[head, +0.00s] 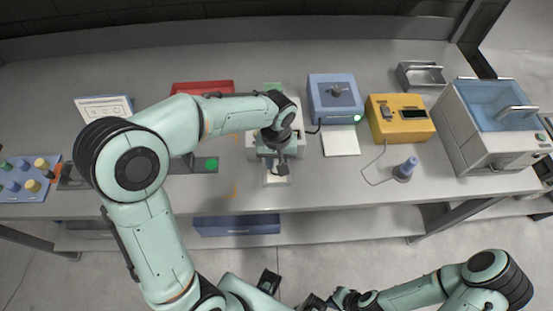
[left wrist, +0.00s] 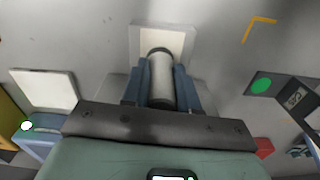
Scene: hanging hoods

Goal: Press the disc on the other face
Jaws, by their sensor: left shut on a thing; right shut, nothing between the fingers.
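My left gripper (head: 274,158) is over the middle of the bench, pointing down. In the left wrist view its blue fingers (left wrist: 161,92) are shut on a grey cylinder (left wrist: 162,78) with a dark end. The cylinder lies in front of a pale square plate (left wrist: 178,38); whether they touch I cannot tell. A green disc (left wrist: 261,84) on a grey pad shows at the right there; in the head view this disc (head: 211,164) is left of the gripper. Whether this is the task's disc is unclear. My right gripper (head: 318,301) is at the bottom edge, shut and empty, partly cut off.
A blue box (head: 333,93) with a lit green lamp, a white sheet (head: 340,141) and a yellow device (head: 400,118) stand right of the gripper. A red tray (head: 203,87) is behind my left arm. A blue rack of pegs (head: 28,181) is far left. Orange corner marks lie on the bench.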

